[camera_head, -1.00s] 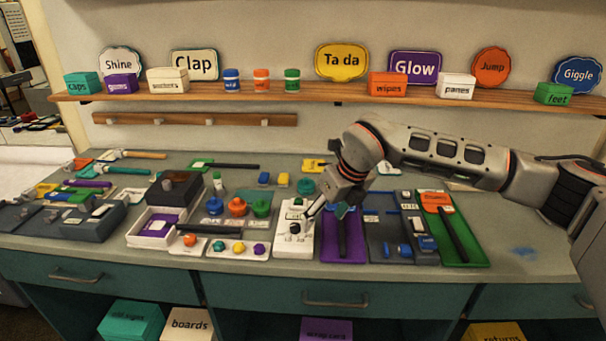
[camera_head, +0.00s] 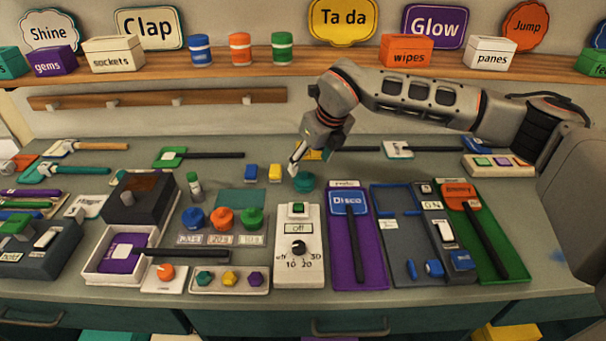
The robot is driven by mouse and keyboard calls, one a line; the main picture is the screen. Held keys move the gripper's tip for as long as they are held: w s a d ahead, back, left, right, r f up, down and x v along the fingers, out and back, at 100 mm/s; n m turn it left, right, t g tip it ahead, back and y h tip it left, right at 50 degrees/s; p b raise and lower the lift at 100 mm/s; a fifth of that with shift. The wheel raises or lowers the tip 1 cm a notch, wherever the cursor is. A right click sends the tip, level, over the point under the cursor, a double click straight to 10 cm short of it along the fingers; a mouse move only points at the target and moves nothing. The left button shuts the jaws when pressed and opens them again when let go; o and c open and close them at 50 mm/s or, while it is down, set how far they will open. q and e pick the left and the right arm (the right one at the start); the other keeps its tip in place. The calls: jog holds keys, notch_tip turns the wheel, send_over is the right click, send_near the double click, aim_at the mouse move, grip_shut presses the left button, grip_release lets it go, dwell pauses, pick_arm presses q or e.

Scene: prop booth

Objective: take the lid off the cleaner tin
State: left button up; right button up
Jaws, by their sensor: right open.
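A small round teal tin (camera_head: 304,183) stands toward the back of the bench, behind the white dial panel. It is the likeliest cleaner tin, but I can read no label on it. Its lid cannot be told apart from its body at this size. My right gripper (camera_head: 294,167) reaches in from the right and points down and left, with its fingertips just above and left of the teal tin in the picture. It is open, and I see nothing between its fingers. Whether it touches the tin is unclear. My left gripper is not in view.
The white dial panel (camera_head: 299,262) stands in front of the tin. Blue, orange and green lidded pots (camera_head: 223,217) stand front-left. A purple tray (camera_head: 345,270) lies front-right. A wooden shelf (camera_head: 270,76) with boxes and signs runs behind.

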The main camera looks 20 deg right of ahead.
aim_at(305, 173)
jog(key=shift+f, duration=0.4)
jog(key=p+x, duration=0.1)
jog(key=x, duration=0.2)
jog(key=shift+w+a+f, duration=0.1)
jog(key=shift+f, duration=0.2)
jog(key=shift+w+f, duration=0.25)
jog(key=shift+f, duration=0.25)
jog(key=c, duration=0.9)
